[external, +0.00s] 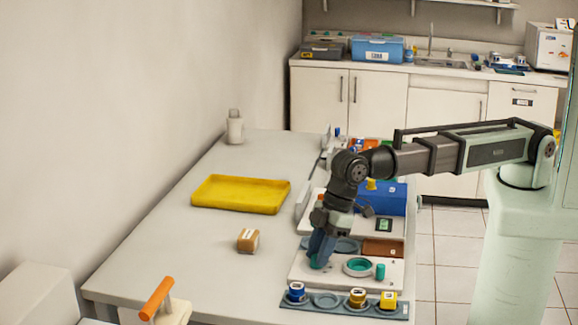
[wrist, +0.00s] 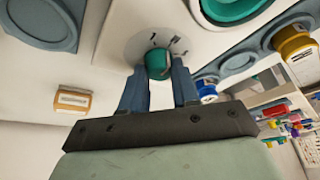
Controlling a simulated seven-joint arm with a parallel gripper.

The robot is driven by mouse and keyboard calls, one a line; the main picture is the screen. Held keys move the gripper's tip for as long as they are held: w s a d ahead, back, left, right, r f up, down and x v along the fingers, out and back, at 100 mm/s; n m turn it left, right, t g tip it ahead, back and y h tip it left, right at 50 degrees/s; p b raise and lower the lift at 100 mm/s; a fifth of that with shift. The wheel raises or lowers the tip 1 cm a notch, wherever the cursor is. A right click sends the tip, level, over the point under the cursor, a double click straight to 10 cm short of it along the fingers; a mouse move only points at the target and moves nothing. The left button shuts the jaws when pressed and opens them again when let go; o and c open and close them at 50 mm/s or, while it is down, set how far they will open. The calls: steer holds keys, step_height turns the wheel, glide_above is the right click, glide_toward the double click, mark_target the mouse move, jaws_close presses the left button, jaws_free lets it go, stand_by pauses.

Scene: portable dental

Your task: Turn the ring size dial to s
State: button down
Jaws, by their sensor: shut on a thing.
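The ring size dial is a small round teal knob (wrist: 158,63) on a pale round plate with dark marks around one side. The marks are too small to read, so I cannot tell which size it points to. My gripper (wrist: 160,85) is shut on the knob, one blue-grey finger on each side. In the external view my gripper (external: 318,256) points down at the left end of the white panel (external: 335,275). There the fingers hide most of the teal knob (external: 314,263).
A teal ring (external: 358,266) and a teal peg (external: 381,271) stand right of the dial. A rack (external: 328,301) with blue- and yellow-banded jars lies in front. A small brown box (external: 248,240) and a yellow tray (external: 240,194) are to the left, with clear table around them.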

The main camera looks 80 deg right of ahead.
steer(key=m+h, duration=0.1)
steer(key=m, duration=0.1)
steer(key=m+t, duration=0.1)
steer(key=m, duration=0.1)
steer(key=shift+s+a+m+h, duration=0.1)
steer(key=shift+a+m+h, duration=0.05)
steer(key=shift+m+h, duration=0.95)
steer(key=shift+m, duration=1.2)
steer(key=c, duration=0.8)
jaws_free()
steer(key=shift+c, duration=0.2)
steer(key=v, duration=1.3)
steer(key=shift+s+r, duration=0.3)
steer(key=shift+r, duration=0.05)
